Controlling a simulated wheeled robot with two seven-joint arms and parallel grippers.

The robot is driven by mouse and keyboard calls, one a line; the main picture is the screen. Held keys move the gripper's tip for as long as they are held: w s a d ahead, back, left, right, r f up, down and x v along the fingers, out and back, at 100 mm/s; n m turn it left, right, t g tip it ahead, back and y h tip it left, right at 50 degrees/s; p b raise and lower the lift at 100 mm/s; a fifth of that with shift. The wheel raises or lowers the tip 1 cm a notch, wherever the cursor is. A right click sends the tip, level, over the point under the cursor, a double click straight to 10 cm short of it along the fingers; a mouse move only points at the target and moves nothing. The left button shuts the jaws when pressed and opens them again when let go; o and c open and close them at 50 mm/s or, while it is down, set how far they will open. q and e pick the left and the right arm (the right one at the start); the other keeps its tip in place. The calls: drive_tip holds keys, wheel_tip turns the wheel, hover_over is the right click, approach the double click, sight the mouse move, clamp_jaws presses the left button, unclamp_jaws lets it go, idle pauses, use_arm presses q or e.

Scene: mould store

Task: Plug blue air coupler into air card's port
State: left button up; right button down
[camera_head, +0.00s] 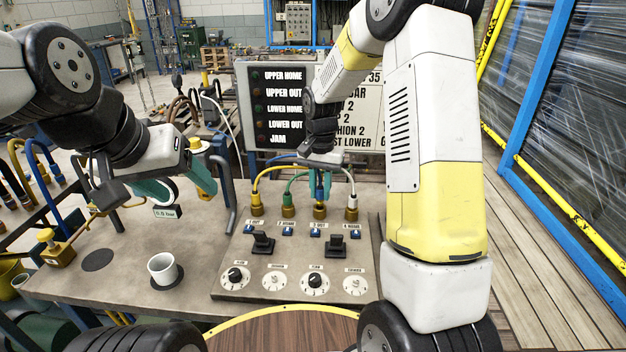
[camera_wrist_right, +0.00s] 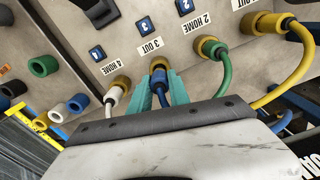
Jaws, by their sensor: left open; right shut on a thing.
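The grey air card (camera_head: 235,285) lies on the bench with a row of brass ports along its back. My right gripper (camera_head: 320,184) is over the port labelled 3 OUT (camera_head: 320,211). In the right wrist view its teal fingers (camera_wrist_right: 160,80) are shut on the blue coupler (camera_wrist_right: 160,97), which is lined up at the mouth of that brass port (camera_wrist_right: 159,64). The coupler's tip meets the port's rim in the picture; I cannot tell how deep it sits. My left gripper (camera_head: 177,185) is open and empty above the bench, left of the card.
Yellow (camera_head: 257,200), green (camera_head: 288,201) and white (camera_head: 352,203) couplers with hoses stand at the neighbouring ports, close to my right fingers. Black switches and dials cover the card's front. A white cup (camera_head: 163,268) stands at the left. A sign board (camera_head: 280,105) rises behind.

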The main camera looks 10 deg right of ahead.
drive_tip(key=shift+f, duration=1.15)
idle(1.7)
drive_tip(key=c, duration=0.7)
unclamp_jaws()
drive_tip(key=shift+c, duration=0.2)
drive_tip(key=shift+r, duration=3.8)
